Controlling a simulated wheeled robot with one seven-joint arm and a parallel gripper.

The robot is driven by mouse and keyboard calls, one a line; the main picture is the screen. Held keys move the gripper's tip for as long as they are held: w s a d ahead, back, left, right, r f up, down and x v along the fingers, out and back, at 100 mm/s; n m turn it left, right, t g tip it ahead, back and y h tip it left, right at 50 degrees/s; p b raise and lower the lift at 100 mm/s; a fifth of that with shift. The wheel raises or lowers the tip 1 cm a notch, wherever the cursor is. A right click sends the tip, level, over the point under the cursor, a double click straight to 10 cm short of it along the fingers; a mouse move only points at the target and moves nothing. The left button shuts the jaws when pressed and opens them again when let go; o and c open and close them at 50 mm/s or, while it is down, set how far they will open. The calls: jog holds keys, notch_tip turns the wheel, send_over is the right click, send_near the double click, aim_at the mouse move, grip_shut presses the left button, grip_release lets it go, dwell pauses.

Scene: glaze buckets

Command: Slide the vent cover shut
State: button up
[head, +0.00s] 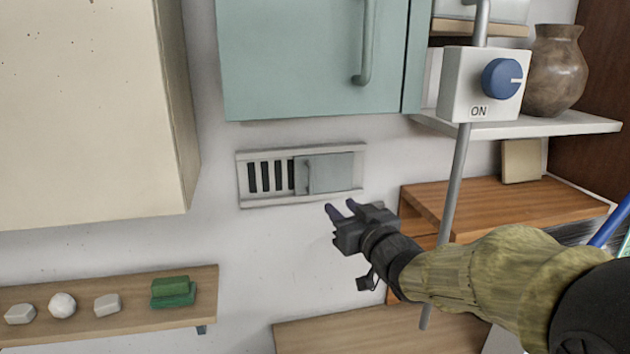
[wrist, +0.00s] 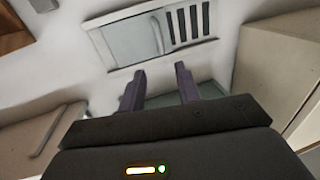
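The vent (head: 300,173) is a pale frame on the white wall. Its grey sliding cover (head: 328,173) sits over the right part of the frame, and several dark slots (head: 270,176) show uncovered at the left. The cover has a small upright handle (head: 307,175) near its left edge. In the wrist view the cover (wrist: 130,40) and its handle (wrist: 157,36) lie to the left of the open slots (wrist: 188,24). My gripper (head: 340,210) is just below the vent's right end, apart from it. Its two fingers (wrist: 160,82) are spread with nothing between them.
A teal cabinet (head: 300,60) hangs above the vent and a cream cabinet (head: 90,110) juts out at the left. A switch box (head: 480,85) on a grey pole (head: 455,185) stands right of the vent. A wooden shelf (head: 110,315) holds small stones and green blocks.

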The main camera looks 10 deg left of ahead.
aim_at(312, 181)
jog(key=p+x, duration=0.5)
jog(key=x, duration=0.8)
jog(key=shift+w+a, duration=0.15)
jog(key=shift+w, duration=0.1)
grip_shut()
